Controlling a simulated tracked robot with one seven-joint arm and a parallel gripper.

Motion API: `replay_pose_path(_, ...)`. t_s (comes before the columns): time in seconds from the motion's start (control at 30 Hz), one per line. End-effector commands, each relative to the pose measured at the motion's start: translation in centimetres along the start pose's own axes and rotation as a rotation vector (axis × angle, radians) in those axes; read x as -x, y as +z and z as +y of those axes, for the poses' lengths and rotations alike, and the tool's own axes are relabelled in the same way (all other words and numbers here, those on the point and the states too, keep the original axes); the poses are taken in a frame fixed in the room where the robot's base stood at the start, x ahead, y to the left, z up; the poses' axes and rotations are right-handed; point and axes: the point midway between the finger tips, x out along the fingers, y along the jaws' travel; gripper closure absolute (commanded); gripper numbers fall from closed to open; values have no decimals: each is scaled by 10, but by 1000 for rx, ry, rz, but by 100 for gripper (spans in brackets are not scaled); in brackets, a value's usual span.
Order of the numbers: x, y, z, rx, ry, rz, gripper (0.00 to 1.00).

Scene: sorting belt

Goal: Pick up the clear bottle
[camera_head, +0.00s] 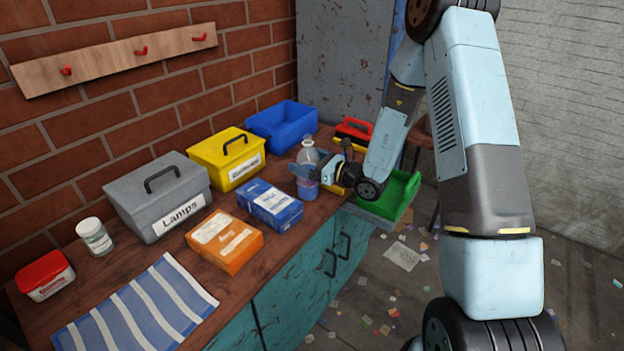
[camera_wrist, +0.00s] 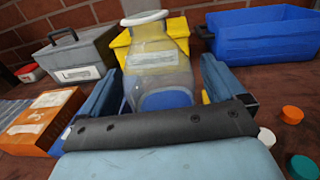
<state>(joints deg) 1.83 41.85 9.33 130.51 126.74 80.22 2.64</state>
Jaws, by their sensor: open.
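The clear bottle (camera_head: 308,153) stands upright on the wooden bench near its right end; its round rim and see-through body show in the head view. In the wrist view the clear bottle (camera_wrist: 157,62) stands straight ahead, between the two blue fingers of my gripper (camera_wrist: 160,95). In the head view my gripper (camera_head: 306,177) reaches in from the right at the bottle's lower part. The fingers are open, one on each side of the bottle. The bottle's base is hidden behind the gripper's dark front edge.
A blue box (camera_head: 268,204) and an orange box (camera_head: 225,241) lie left of the bottle. A yellow case (camera_head: 214,150), grey Lamps case (camera_head: 150,205) and blue bin (camera_head: 284,117) stand behind. A green tray (camera_head: 411,183) is at the right. Loose caps (camera_wrist: 292,114) lie right of my gripper.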

Motion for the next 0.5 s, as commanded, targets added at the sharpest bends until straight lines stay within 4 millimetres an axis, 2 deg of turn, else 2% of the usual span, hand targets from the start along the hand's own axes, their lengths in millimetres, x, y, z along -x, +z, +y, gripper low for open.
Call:
replay_pose_path(0.1,-12,0,0,1,1,-1,4)
replay_pose_path(0.33,-13,0,0,0,0,0,4)
replay_pose_path(0.5,-13,0,0,0,-1,0,20)
